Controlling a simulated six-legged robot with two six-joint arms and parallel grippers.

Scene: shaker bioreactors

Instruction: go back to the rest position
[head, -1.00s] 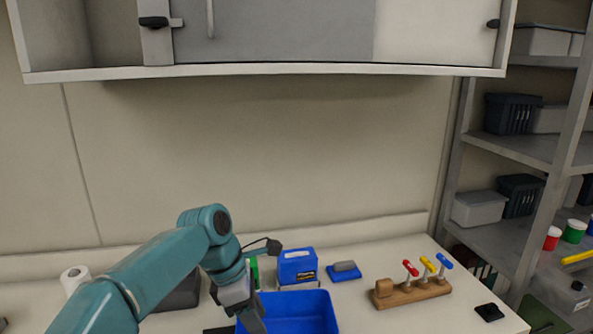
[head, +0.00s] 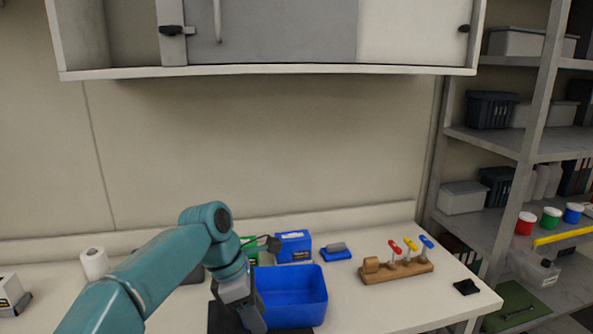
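My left arm comes in from the lower left. Its gripper (head: 254,318) points down at the left side of an open blue bin (head: 300,296) on the white bench. The fingers overlap the bin's left wall in the picture, and I cannot tell whether they touch it or whether they are open. The visible inside of the bin looks empty. My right gripper is out of view.
A blue box (head: 294,246), a blue block with a grey top (head: 336,252) and a wooden rack (head: 396,270) with coloured-handled tools stand behind and right of the bin. A paper roll (head: 94,263) is at left. A wall cabinet (head: 270,70) hangs above; shelves (head: 490,140) stand right.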

